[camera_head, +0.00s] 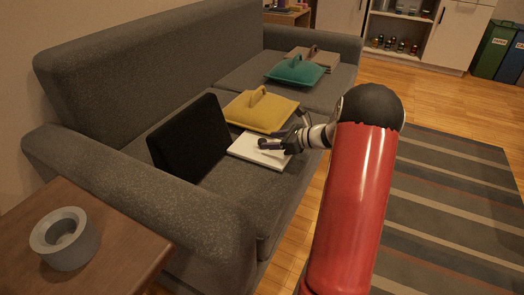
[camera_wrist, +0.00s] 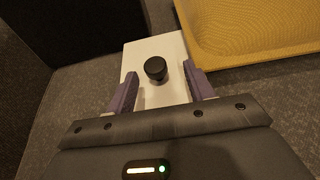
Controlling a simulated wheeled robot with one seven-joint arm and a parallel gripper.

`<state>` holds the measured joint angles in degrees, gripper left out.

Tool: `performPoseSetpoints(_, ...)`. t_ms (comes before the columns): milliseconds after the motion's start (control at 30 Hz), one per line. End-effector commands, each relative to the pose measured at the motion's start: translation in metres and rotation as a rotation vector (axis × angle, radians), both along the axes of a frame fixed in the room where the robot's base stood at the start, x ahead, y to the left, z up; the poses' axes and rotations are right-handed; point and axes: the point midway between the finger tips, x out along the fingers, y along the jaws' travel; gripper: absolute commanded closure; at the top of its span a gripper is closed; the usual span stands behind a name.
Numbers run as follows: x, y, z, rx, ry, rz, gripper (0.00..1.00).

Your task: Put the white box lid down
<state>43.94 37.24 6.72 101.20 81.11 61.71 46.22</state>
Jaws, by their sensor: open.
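The white box lid (camera_head: 243,150) is a flat white board lying on the grey sofa seat, between a black upright panel and a yellow lid. In the wrist view the white lid (camera_wrist: 150,50) carries a round black knob (camera_wrist: 156,69). My gripper (camera_head: 268,145) is over the lid and hides part of it in the head view. In the wrist view my gripper (camera_wrist: 160,80) is open, with a purple finger on each side of the knob and a gap visible to both. Whether the lid lies quite flat on the seat is hard to tell.
The black panel (camera_head: 190,138) stands left of the lid. The yellow lid (camera_head: 262,111) lies close behind it, with a teal lid (camera_head: 295,71) and a brownish lid (camera_head: 314,56) farther along the sofa (camera_head: 130,75). A wooden side table (camera_head: 115,240) holds a grey ring-shaped object (camera_head: 66,240).

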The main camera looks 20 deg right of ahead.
Motion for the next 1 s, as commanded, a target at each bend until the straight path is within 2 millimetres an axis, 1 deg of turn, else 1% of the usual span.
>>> performPoseSetpoints(133,0.012,0.019,-0.01,0.002,0.003,0.004,0.47)
performPoseSetpoints(233,0.023,0.026,-0.015,0.001,0.0,0.002,0.47)
performPoseSetpoints(333,0.028,0.03,-0.018,0.0,0.001,0.002,0.47)
performPoseSetpoints(500,0.028,0.03,-0.017,0.0,0.001,0.001,0.47)
performPoseSetpoints(567,0.028,0.03,-0.017,0.0,0.001,0.001,0.54)
performPoseSetpoints(900,0.028,0.029,-0.017,-0.001,0.0,0.001,0.98)
performPoseSetpoints(1000,0.028,0.029,-0.017,-0.001,0.0,0.001,1.0)
